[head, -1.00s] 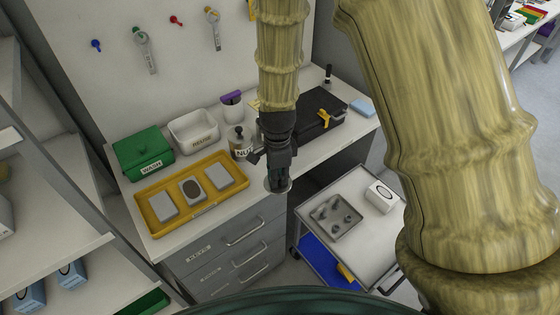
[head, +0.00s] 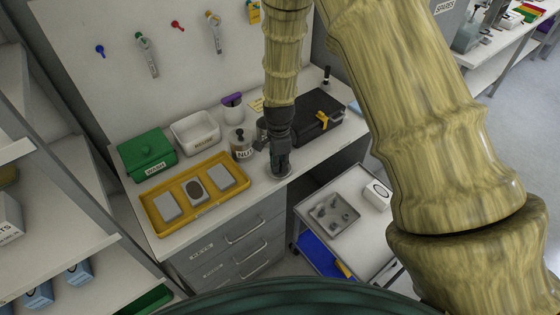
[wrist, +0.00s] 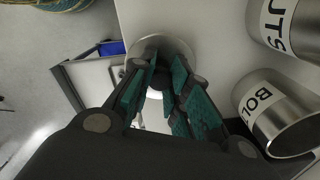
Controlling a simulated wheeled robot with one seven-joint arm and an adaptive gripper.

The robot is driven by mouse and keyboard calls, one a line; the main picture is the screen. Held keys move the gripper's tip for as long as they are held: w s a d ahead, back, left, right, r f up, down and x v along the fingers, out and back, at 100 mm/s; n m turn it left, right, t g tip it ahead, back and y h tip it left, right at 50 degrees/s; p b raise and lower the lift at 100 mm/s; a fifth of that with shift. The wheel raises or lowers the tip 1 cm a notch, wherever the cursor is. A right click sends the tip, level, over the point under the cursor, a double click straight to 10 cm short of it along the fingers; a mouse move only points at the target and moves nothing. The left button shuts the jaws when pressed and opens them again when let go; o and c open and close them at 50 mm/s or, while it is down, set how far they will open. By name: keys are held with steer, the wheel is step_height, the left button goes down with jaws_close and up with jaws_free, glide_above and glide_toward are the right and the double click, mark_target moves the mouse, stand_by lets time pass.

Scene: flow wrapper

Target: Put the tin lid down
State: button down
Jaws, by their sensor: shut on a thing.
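The tin lid (head: 284,177) is a round, shiny metal disc, held level low over the white worktop near its front edge. I cannot tell if it touches the top. My gripper (head: 281,168) points down and is shut on the lid's dark knob. In the wrist view the lid (wrist: 178,45) shows beyond the teal-padded fingers (wrist: 156,78), which hide part of it. An open metal tin labelled BOLTS (wrist: 262,108) stands beside my gripper. A NUTS tin (head: 241,151) stands left of my gripper in the head view, with a dark knob at its top.
A yellow tray (head: 158,218) with grey blocks lies to the left. A green box (head: 146,160), a white REUSE bin (head: 195,137) and a black case (head: 318,128) stand behind. A grey cart (head: 362,225) stands below the worktop's right front. Bare worktop lies around the lid.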

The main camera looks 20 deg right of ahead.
steer(key=shift+f, duration=0.3)
steer(key=c, duration=1.4)
jaws_free()
steer(key=shift+f, duration=0.15)
steer(key=shift+o, duration=0.2)
step_height(320, 180, up, 12)
steer(key=b, duration=0.3)
steer(key=shift+b, duration=0.3)
